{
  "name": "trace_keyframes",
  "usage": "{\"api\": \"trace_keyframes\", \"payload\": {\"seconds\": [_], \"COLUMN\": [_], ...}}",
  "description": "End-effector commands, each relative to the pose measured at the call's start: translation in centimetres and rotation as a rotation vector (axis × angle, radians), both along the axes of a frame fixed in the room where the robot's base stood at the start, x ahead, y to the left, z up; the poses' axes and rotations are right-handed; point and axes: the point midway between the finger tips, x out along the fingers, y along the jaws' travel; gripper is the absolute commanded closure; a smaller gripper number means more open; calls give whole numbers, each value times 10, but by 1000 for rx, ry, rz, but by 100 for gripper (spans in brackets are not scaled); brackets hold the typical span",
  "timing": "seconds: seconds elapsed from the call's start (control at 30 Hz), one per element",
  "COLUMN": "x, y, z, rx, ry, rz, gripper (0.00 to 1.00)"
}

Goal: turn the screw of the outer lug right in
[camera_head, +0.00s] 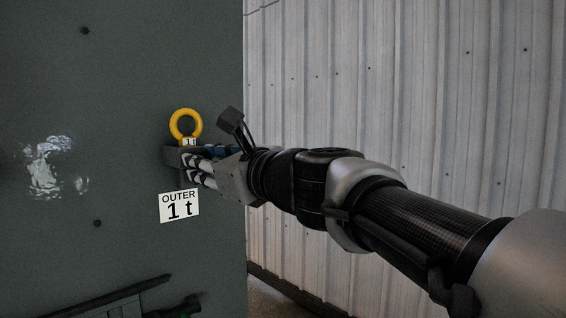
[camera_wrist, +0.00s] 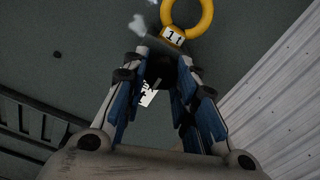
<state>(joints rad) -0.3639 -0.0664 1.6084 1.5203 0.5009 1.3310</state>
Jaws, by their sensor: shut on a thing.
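The outer lug is a yellow ring (camera_head: 185,124) with a small "1 t" tag, on a dark bracket (camera_head: 171,156) at the grey-green panel. In the wrist view the yellow ring (camera_wrist: 187,14) is at the top, cut off by the frame edge. My gripper (camera_head: 190,162) reaches in from the right, just below the ring. In the wrist view my gripper (camera_wrist: 162,72) has its two blue-sided fingers closed on the dark screw (camera_wrist: 159,66) under the bracket. The fingers hide much of the screw, and its depth cannot be told.
A white "OUTER 1 t" sign (camera_head: 179,206) is on the grey-green panel (camera_head: 100,120), below the lug. A pale corrugated wall (camera_head: 400,80) stands to the right. Dark bars (camera_head: 110,298) show at the lower left. The space around my arm looks clear.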

Motion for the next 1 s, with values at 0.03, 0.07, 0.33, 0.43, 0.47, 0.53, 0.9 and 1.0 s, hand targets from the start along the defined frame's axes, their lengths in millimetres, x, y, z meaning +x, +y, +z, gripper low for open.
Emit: {"api": "trace_keyframes", "payload": {"seconds": [0.03, 0.07, 0.33, 0.43, 0.47, 0.53, 0.9, 1.0], "x": [1, 1, 0, 0, 0, 0, -6, -16], "y": [0, 0, 0, 0, 0, 0, -8, -21], "z": [-5, -5, -3, -2, -2, -2, 0, 0], "rx": [-6, -6, -5, -4, -4, -3, -2, -1], "ry": [5, 6, 3, 2, 2, 1, -1, -1], "rz": [1, 1, 0, 1, 0, 0, -1, -3], "gripper": [97, 97, 62, 56, 54, 53, 53, 53]}}
